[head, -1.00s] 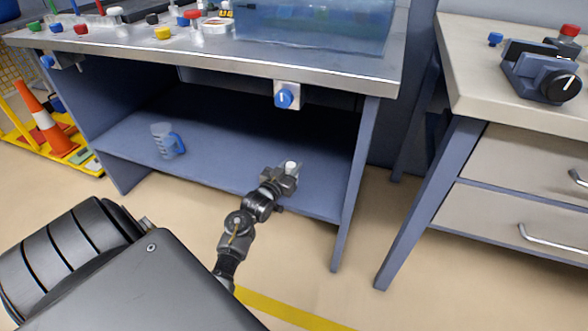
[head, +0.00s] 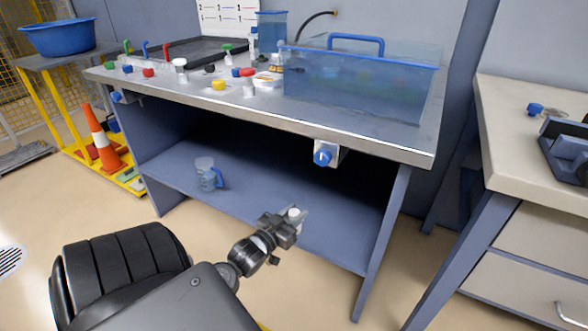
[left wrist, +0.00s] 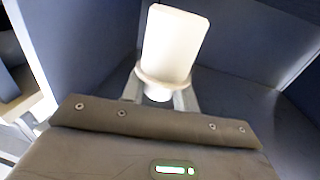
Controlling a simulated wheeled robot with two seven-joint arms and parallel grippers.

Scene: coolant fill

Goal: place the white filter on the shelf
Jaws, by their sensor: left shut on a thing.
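The white filter (left wrist: 172,42) is a pale cylinder with a wider collar near its base. It stands out from between the fingers of my left gripper (left wrist: 158,92) in the left wrist view. In the head view my left gripper (head: 292,222) is shut on the filter (head: 295,213), at the front edge of the shelf. The shelf (head: 265,210) is the blue lower board under the metal-topped bench. I cannot tell whether the filter touches the shelf. My right gripper is not in view.
A clear measuring jug with a blue handle (head: 207,174) stands on the shelf's left part. A blue-knobbed box (head: 326,154) hangs under the bench top (head: 390,142) above my gripper. A blue tank (head: 355,85) stands on top. The shelf between jug and gripper is clear.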

